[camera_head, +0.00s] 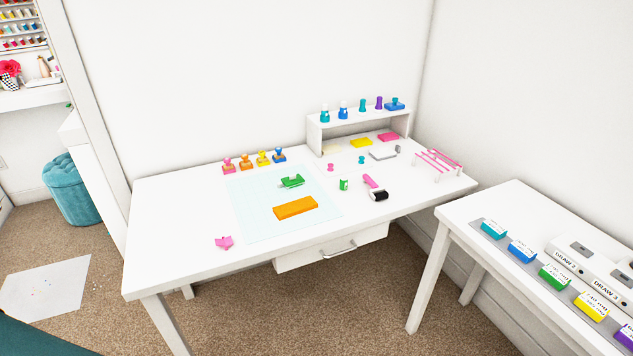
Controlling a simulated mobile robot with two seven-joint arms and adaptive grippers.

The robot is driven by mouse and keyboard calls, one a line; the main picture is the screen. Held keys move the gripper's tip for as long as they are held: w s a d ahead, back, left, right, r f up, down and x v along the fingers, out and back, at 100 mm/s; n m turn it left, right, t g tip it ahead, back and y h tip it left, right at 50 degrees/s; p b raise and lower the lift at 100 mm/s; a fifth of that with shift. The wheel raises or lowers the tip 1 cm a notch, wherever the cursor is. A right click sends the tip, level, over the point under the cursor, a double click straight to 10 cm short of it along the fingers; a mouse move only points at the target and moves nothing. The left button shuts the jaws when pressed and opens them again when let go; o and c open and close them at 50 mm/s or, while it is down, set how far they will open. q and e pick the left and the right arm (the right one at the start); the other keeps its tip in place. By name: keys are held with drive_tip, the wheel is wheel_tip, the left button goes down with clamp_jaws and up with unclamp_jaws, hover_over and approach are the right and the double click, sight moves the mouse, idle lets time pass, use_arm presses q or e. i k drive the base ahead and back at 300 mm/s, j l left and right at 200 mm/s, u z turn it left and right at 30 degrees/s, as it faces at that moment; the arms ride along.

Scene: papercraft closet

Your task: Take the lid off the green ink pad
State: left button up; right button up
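A green block-shaped pad (555,277) with a white label on its top sits on the grey strip of the white side table at the right. It looks like the green ink pad, and its top appears covered. It stands in a row between a blue pad (521,250) and a yellow pad (591,306). Neither of my grippers shows in the head view.
A teal pad (494,229) and a purple pad (625,332) end the row. White drawer-labelled boxes (572,252) stand behind it. The white craft table (180,215) carries stamps, an orange block (296,208) and a roller (375,188). Carpet (390,305) lies open in front.

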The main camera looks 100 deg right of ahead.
sight(294, 179)
drive_tip(key=z, duration=3.2)
drive_tip(key=i+z, duration=0.6)
drive_tip(key=k+j, duration=0.05)
